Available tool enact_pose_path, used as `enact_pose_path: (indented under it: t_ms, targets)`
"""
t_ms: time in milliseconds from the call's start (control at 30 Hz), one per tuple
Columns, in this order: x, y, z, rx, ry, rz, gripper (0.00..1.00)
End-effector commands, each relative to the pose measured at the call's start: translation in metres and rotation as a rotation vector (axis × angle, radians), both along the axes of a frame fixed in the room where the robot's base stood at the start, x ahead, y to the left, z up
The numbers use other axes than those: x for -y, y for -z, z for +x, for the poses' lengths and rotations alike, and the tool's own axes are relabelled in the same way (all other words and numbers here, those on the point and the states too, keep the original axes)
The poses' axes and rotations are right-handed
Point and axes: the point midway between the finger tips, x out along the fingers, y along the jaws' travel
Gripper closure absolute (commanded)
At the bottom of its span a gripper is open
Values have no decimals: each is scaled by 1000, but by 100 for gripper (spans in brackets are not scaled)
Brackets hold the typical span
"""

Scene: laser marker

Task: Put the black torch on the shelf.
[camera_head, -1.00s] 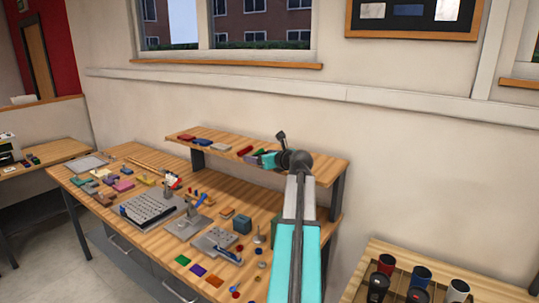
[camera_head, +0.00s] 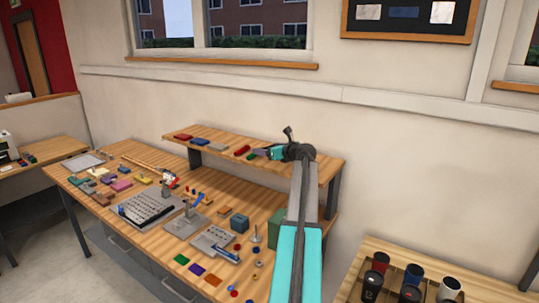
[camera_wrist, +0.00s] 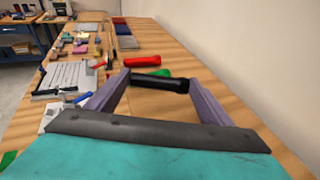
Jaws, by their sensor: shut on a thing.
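The black torch (camera_wrist: 160,82) is a short dark cylinder lying crosswise between the two purple fingers of my gripper (camera_wrist: 157,82) in the wrist view. My gripper is shut on it. In the head view my gripper (camera_head: 263,153) is over the right half of the raised wooden shelf (camera_head: 322,168); the torch is hard to make out there. A red torch (camera_wrist: 147,62) and a green torch (camera_wrist: 150,72) lie on the shelf just beyond the black one. Whether the black torch touches the shelf I cannot tell.
Red and blue flat items (camera_head: 201,141) lie at the shelf's left. The workbench (camera_head: 75,185) below is crowded with small parts, a grey keyboard-like block (camera_head: 148,208) and a green box (camera_head: 275,229). A crate of cups (camera_head: 400,268) stands at lower right. The wall is close behind the shelf.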

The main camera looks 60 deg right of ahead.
Motion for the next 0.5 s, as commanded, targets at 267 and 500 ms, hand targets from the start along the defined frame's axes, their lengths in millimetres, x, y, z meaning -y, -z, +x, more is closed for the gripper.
enact_pose_path:
  t_ms: [267,500]
  targets:
    - [13,1,3,2,1,1,48]
    - [12,2,2,0,0,1,48]
